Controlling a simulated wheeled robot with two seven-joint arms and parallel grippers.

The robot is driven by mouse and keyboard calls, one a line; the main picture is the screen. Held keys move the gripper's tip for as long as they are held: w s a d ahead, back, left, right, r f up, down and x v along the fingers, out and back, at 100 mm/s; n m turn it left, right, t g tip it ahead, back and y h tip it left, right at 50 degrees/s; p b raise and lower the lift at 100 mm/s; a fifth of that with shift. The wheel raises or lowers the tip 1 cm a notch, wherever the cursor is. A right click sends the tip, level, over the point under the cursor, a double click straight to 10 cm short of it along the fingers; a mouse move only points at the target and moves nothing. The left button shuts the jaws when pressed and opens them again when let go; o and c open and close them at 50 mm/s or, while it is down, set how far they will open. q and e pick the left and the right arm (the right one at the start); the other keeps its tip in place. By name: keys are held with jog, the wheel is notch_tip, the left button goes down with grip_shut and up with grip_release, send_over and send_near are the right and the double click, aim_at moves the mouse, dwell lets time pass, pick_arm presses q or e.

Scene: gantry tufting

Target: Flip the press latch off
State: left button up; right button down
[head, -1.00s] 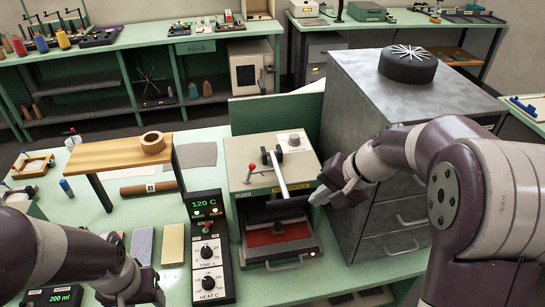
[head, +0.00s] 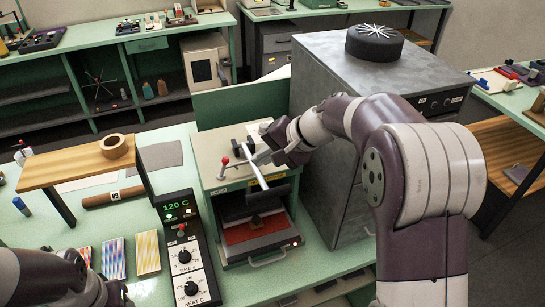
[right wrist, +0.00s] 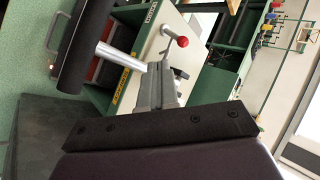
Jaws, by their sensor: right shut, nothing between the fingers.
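The press (head: 212,170) is a cream and green box on the bench. A small metal lever with a red ball (head: 225,161), which looks like the latch, stands on its top; the ball also shows in the right wrist view (right wrist: 183,42). A silver arm (head: 257,172) slopes down to a black bar handle (head: 268,194) at the front. My right gripper (head: 262,157) is shut and empty over the press top, just right of the red ball and apart from it. Its fingers (right wrist: 160,85) point toward the lever in the right wrist view. My left gripper (head: 112,297) is cut off at the bottom left.
A grey metal cabinet (head: 318,140) stands close right of the press. A control box (head: 188,255) reading 120 C stands left of it. A small wooden stand (head: 70,168) bears a tape roll (head: 114,146). A green panel (head: 240,103) rises behind the press.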

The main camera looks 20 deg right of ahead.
aim_at(223, 168)
jog(key=p+x, duration=0.1)
jog(key=x, duration=0.1)
jog(key=shift+w+a+f, duration=0.15)
jog(key=shift+w+f, duration=0.05)
jog(key=shift+f, duration=0.15)
jog(key=w+a+p, duration=0.2)
jog(key=shift+w+a+f, duration=0.2)
jog(key=shift+a, duration=0.15)
jog(key=shift+w+a+f, duration=0.15)
jog(key=shift+w+a, duration=0.15)
jog(key=shift+a, duration=0.05)
pick_arm(q)
jog(key=r, duration=0.4)
jog(key=shift+s+d+r, duration=0.1)
jog(key=shift+s+d, duration=0.05)
jog(key=shift+d, duration=0.05)
pick_arm(e)
jog(key=shift+s, duration=0.1)
pick_arm(q)
jog(key=shift+d, duration=0.1)
pick_arm(e)
jog(key=shift+d, duration=0.2)
